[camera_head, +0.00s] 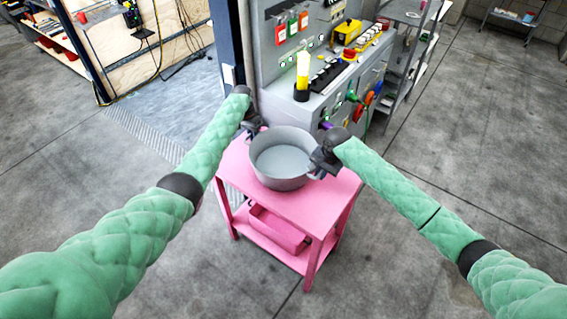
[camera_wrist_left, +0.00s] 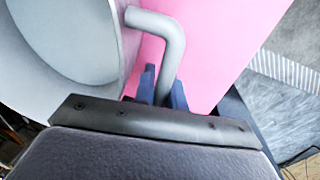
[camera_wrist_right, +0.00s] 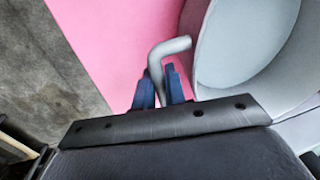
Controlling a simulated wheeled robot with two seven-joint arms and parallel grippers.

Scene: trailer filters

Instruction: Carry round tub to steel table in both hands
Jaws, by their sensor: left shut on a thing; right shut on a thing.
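The round grey tub (camera_head: 283,158) is upright on, or just over, the pink table (camera_head: 320,205) in the head view; I cannot tell whether it touches the top. My left gripper (camera_head: 256,133) is at the tub's left side, shut on one bent handle, as the left wrist view (camera_wrist_left: 163,88) shows. My right gripper (camera_head: 322,165) is at the right side, shut on the other handle, seen in the right wrist view (camera_wrist_right: 164,88). The tub (camera_wrist_left: 75,35) also shows beside the left fingers, and its wall (camera_wrist_right: 255,50) beside the right ones. I cannot tell which surface is the steel table.
A pink bin (camera_head: 278,230) sits on the pink table's lower shelf. A grey control console (camera_head: 340,90) with buttons and a yellow lamp (camera_head: 302,72) stands close behind. A dark post (camera_head: 233,45) rises at the back left. Open concrete floor (camera_head: 440,150) lies right.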

